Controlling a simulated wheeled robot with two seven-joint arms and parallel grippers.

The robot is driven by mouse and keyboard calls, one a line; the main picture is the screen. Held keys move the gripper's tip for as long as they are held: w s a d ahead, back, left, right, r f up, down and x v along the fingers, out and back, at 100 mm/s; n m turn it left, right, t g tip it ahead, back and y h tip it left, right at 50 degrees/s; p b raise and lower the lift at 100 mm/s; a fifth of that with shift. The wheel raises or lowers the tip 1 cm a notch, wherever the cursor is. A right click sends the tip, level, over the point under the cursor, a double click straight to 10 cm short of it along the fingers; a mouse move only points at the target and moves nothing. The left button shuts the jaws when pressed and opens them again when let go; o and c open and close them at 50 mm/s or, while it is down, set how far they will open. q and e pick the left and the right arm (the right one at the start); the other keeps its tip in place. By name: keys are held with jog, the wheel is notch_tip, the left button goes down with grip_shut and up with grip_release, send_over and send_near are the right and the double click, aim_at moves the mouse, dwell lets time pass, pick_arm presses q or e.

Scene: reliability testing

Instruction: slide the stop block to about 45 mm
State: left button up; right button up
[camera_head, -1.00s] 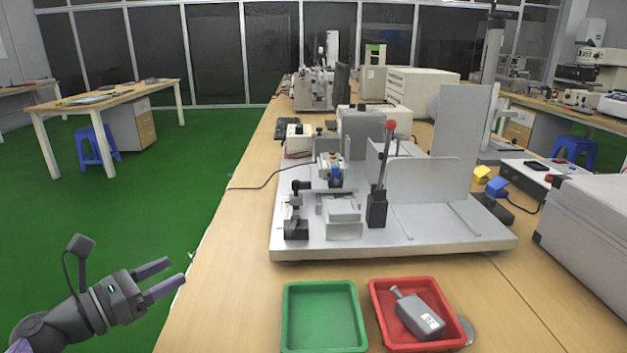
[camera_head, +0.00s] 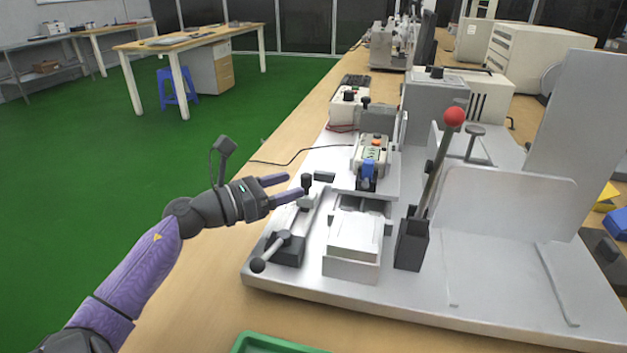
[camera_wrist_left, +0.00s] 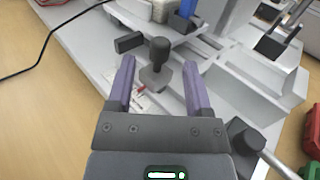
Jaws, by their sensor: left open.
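The stop block (camera_head: 306,196) is a small grey block with a black knob on top, on the left side of the fixture's grey base plate. In the left wrist view its black knob (camera_wrist_left: 160,52) stands upright between the two fingers, a little beyond their tips. A pale scale with a red mark (camera_wrist_left: 140,92) lies beside the block, partly hidden by a finger. My left gripper (camera_head: 295,185) is open and empty, just left of the knob in the head view. In the left wrist view its purple fingers (camera_wrist_left: 159,66) are spread wide. My right gripper is in neither view.
A black clamp with a ball-ended handle (camera_head: 277,250) stands in front of the block. A red-knobbed lever (camera_head: 436,165) rises to the right. A small black block (camera_head: 324,177) lies behind the knob. A green tray (camera_head: 270,345) is at the bottom edge.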

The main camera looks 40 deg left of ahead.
aim_at(307, 187)
pick_arm(q)
jog(key=b+x, duration=0.1)
jog(key=x, duration=0.3)
jog(key=shift+w+d, duration=0.1)
jog(key=shift+w, duration=0.15)
jog(key=shift+c, duration=0.3)
grip_shut()
